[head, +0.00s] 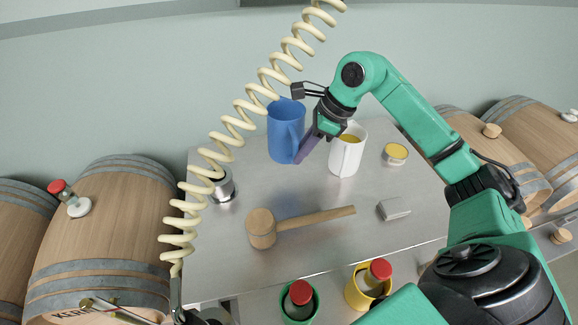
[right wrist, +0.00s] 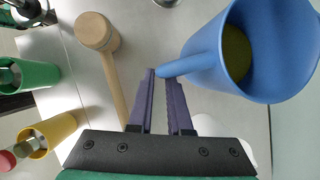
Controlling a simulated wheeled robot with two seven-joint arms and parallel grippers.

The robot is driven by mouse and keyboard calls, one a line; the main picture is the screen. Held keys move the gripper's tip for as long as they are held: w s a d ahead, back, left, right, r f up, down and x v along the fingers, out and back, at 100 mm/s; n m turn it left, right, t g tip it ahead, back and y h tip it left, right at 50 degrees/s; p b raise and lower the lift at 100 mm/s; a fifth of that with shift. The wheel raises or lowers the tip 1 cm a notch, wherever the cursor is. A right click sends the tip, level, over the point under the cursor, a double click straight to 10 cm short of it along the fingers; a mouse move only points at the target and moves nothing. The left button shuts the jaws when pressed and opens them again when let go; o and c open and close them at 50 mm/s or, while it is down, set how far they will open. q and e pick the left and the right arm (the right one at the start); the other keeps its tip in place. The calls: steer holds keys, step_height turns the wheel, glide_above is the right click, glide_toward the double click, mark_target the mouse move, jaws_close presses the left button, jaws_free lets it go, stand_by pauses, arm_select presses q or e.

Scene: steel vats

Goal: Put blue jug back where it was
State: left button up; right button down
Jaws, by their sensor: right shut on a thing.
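The blue jug (head: 285,132) is upright at the back of the steel table, left of a white jug (head: 346,157). In the right wrist view the blue jug (right wrist: 255,60) is large, with a yellow-green content inside. My right gripper (head: 305,150) is at the jug's handle. In the right wrist view its purple fingers are shut on the end of the handle (right wrist: 190,62). I cannot tell whether the jug's base touches the table. My left gripper is not in view.
The steel table (head: 330,265) also holds a wooden mallet (head: 263,228), a grey block (head: 393,208), a yellow-topped tin (head: 395,153) and a metal pot (head: 221,186). A cream coiled hose (head: 235,125) hangs across the left. Green (head: 299,303) and yellow (head: 366,288) containers hold red-capped things in front.

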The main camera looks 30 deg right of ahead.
steer(key=f+p, duration=0.1)
steer(key=f, duration=0.4)
steer(key=f+p, duration=0.2)
steer(key=f, duration=0.2)
steer(key=shift+d+f, duration=0.2)
steer(key=shift+f, duration=0.2)
steer(key=shift+f+b, duration=0.35)
steer(key=c, duration=0.8)
jaws_free()
steer(key=shift+s, duration=0.1)
steer(key=shift+c, duration=0.2)
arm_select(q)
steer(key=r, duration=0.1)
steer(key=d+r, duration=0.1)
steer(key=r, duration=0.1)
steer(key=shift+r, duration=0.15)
arm_select(e)
steer(key=shift+r, duration=0.1)
steer(key=shift+r, duration=0.1)
steer(key=shift+d+r, duration=0.15)
arm_select(q)
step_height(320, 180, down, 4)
steer(key=b, duration=0.3)
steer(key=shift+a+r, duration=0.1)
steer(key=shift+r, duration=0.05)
arm_select(e)
steer(key=v, duration=1.1)
steer(key=shift+s+r, duration=0.15)
steer(key=shift+r, duration=0.2)
